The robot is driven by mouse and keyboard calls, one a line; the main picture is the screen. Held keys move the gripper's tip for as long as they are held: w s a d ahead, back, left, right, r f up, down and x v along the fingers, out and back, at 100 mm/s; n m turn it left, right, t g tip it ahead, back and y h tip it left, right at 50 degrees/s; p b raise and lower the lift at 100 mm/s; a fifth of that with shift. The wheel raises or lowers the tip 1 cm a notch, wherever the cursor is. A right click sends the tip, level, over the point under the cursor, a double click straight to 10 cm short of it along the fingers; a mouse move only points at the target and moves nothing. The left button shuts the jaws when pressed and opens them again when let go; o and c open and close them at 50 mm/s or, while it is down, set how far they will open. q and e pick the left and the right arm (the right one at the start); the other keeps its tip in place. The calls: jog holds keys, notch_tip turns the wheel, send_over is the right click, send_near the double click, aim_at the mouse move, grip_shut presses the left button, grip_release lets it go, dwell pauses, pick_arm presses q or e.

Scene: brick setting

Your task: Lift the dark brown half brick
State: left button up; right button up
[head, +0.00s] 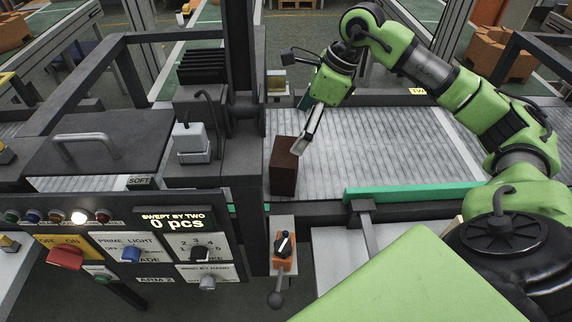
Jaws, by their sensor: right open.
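The dark brown half brick (284,168) stands upright on the grey ribbed conveyor, beside the dark machine housing. My right gripper (301,146) comes down from the upper right, with its fingertips at the upper right side of the brick. It is open, and nothing is seen between its fingers. I cannot tell whether a fingertip touches the brick. My left gripper is not in view.
The conveyor (400,140) is clear to the right of the brick. A green guide rail (412,193) runs along its near edge. The dark machine housing (95,152) and a control panel (145,250) reading "0 pcs" stand at the left. An orange-based lever (283,252) is in front.

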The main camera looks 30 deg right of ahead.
aim_at(285, 150)
jog(key=x, duration=0.4)
jog(key=shift+a+r, duration=0.1)
jog(key=p+x, duration=0.2)
jog(key=x, duration=0.3)
jog(key=shift+w+f+p, duration=0.1)
jog(key=shift+f+p, duration=0.15)
jog(key=shift+p, duration=0.1)
jog(key=shift+f, duration=0.15)
jog(key=shift+w, duration=0.1)
jog(key=c, duration=2.2)
